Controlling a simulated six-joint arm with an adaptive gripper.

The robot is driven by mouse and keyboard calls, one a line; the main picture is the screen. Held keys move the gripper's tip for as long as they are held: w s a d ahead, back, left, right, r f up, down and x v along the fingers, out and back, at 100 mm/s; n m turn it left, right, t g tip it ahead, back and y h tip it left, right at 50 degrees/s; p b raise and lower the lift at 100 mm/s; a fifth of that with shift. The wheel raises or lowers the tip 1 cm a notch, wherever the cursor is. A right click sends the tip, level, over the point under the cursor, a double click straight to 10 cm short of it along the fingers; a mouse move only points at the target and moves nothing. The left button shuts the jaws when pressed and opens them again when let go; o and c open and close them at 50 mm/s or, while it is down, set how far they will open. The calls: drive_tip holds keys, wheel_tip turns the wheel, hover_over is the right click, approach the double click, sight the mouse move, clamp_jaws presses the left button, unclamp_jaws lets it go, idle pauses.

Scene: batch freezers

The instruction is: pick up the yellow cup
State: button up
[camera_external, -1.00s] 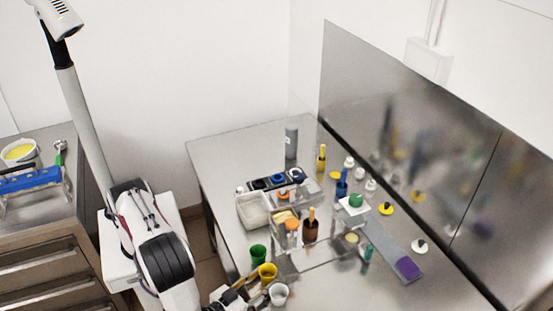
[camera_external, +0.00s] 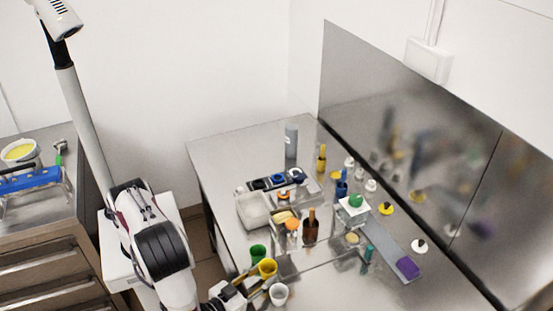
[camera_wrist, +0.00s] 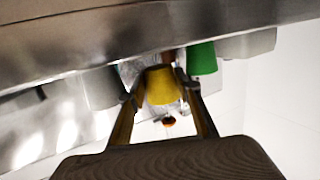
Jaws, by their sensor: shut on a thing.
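The yellow cup (camera_external: 267,268) stands near the front edge of the steel table, between a green cup (camera_external: 258,253) and a white cup (camera_external: 279,294). My gripper (camera_external: 252,287) reaches it from the lower left, low over the table edge. In the wrist view the yellow cup (camera_wrist: 162,86) sits between the two fingers of my gripper (camera_wrist: 161,92), which are shut on it. There the green cup (camera_wrist: 201,58) is close beside the right finger and a grey-white cup (camera_wrist: 101,88) beside the left. Whether the yellow cup touches the table is hard to tell.
A grey strip with a purple end (camera_external: 408,267) lies at the right. A steel backsplash (camera_external: 400,150) bounds the back. The table's front right is clear.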

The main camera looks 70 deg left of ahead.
drive_tip(key=shift+r, duration=3.9)
